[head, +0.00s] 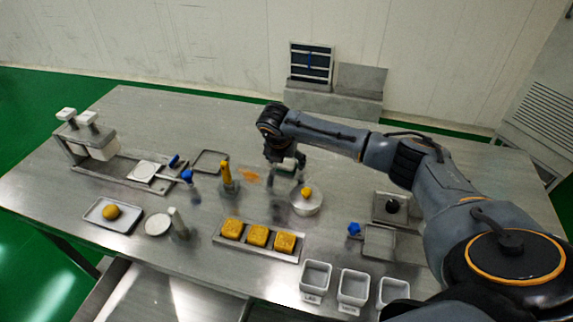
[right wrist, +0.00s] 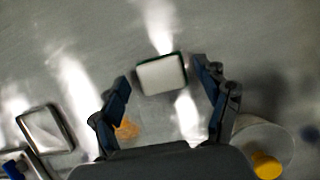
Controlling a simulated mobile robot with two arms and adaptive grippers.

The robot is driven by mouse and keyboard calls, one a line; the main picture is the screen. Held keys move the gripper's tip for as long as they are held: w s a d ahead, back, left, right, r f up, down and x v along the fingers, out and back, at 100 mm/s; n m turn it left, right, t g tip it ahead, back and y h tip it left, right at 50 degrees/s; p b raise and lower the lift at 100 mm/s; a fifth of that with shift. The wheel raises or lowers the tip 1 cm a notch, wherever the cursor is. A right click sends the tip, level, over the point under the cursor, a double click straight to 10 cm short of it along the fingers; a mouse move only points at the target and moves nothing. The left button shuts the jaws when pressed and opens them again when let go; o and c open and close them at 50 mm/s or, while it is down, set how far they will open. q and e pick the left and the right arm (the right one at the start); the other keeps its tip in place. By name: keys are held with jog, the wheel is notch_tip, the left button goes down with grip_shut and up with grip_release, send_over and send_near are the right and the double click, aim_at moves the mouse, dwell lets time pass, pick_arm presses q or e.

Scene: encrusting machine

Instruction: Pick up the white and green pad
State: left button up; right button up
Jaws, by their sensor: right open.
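The white and green pad (right wrist: 161,74) lies on the metal table in the right wrist view, a white block with a dark green edge. In the head view it shows small and partly hidden (head: 286,167) under my right gripper (head: 287,158). My right gripper (right wrist: 162,80) is open, with one finger to each side of the pad and a gap on both sides. The fingers do not appear to touch it. My left gripper is not in view.
An orange smear (head: 249,176) lies left of the pad. A round metal pot with a yellow knob (head: 307,205) stands close by; its yellow knob (right wrist: 266,165) shows at the lower right in the wrist view. A yellow-topped stand (head: 227,178) and a square tray (head: 211,161) are farther left.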

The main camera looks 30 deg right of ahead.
jog(key=c, duration=1.1)
jog(key=shift+c, duration=0.2)
jog(key=shift+r, duration=0.15)
jog(key=shift+r, duration=0.6)
jog(key=s+a+r+b, duration=0.3)
jog(key=s+a+r, duration=0.2)
jog(key=a+r, duration=0.6)
jog(key=shift+s+a+r+b, duration=0.15)
jog(key=shift+a+r+b, duration=0.15)
jog(key=shift+a, duration=0.7)
